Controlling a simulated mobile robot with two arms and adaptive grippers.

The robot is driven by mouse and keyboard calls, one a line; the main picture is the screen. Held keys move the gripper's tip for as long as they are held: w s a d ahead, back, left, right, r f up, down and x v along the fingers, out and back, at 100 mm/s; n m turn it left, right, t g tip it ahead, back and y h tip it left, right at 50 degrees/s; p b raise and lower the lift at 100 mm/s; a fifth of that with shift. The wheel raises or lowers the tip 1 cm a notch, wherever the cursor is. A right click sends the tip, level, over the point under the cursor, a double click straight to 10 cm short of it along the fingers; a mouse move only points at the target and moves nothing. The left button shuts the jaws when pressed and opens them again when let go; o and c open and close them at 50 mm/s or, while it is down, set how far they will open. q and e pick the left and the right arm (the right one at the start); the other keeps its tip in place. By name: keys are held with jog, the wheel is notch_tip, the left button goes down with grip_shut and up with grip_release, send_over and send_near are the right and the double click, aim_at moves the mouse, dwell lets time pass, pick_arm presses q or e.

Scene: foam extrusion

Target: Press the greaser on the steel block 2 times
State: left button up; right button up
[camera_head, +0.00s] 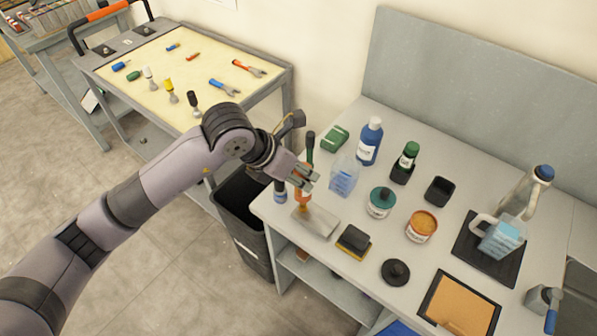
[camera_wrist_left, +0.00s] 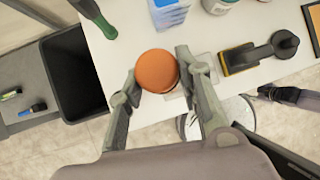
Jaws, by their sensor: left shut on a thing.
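The orange greaser (camera_head: 303,199) stands upright at the steel block (camera_head: 318,224), on the near left corner of the table. In the left wrist view its round orange top (camera_wrist_left: 157,71) sits between the fingers. My left gripper (camera_head: 302,180) is shut on the greaser from above and hides its upper part in the head view. The steel block also shows partly in the left wrist view (camera_wrist_left: 206,62), behind the right finger. Whether the greaser's tip touches the block cannot be told. A dark, jointed part at the right of the left wrist view looks like my right gripper (camera_wrist_left: 268,92); its jaws are unclear.
A black-and-yellow brush (camera_head: 353,242) lies right of the block. A clear blue-filled box (camera_head: 343,178), a green-handled tool (camera_head: 310,148) and a teal-lidded jar (camera_head: 381,202) stand close behind. A black bin (camera_head: 240,212) is left of the table.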

pick_arm(q)
jog(key=shift+f, duration=0.1)
dwell(0.4)
jog(key=shift+r+p, duration=1.3)
jog(key=shift+r, duration=1.75)
jog(key=shift+f, duration=0.1)
jog(key=shift+s+f+b, duration=0.15)
jog(key=shift+f+b, duration=0.35)
jog(key=shift+b, duration=0.25)
jog(key=f+b, duration=0.1)
jog(key=b, duration=0.1)
jog(key=s+f+t+b, duration=0.1)
jog(key=f+b, duration=0.1)
jog(key=b, duration=0.1)
jog(key=shift+s+d+m, duration=0.1)
jog(key=shift+s+m, duration=0.05)
jog(key=shift+m, duration=0.15)
jog(key=shift+s+f+t+b, duration=0.3)
jog(key=shift+t+b, duration=0.2)
jog(key=shift+b, duration=0.3)
